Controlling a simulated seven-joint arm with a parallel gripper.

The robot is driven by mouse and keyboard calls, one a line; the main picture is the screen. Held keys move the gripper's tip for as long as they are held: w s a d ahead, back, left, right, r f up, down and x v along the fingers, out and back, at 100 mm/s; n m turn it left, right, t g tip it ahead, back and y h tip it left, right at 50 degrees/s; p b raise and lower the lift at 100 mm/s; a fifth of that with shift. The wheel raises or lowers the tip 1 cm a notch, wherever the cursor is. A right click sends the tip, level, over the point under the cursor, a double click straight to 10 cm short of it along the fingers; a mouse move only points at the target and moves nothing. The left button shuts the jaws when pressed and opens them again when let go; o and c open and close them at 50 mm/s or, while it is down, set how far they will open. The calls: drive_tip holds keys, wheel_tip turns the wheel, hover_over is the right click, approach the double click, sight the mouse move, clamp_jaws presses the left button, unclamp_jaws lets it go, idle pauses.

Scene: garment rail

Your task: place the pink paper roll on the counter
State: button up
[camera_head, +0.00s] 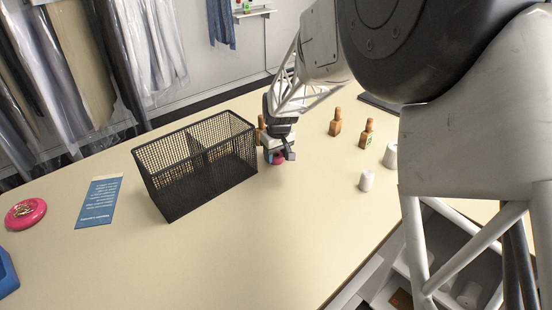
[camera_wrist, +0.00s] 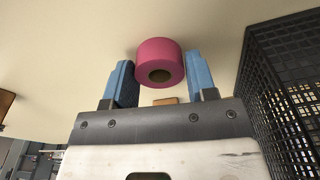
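The pink paper roll (camera_wrist: 160,60) appears between the tips of my gripper (camera_wrist: 162,80) in the wrist view, its round hole facing the camera. The blue fingers stand wide apart, one on each side of it. I cannot tell whether they press on it or stand just clear. In the head view my gripper (camera_head: 279,152) is low over the cream counter (camera_head: 250,245), just right of the black mesh basket. The roll (camera_head: 278,159) shows as a small pink patch under it, mostly hidden. I cannot tell whether it touches the counter.
The two-part mesh basket (camera_head: 170,191) stands close left of my gripper. Brown bottles (camera_head: 335,122) and white cylinders (camera_head: 366,181) stand to the right. A blue card (camera_head: 98,202) and pink round object (camera_head: 25,213) lie left. The front middle of the counter is clear.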

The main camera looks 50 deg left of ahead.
sight(276, 155)
drive_tip(key=c, duration=0.5)
drive_tip(key=shift+r, duration=5)
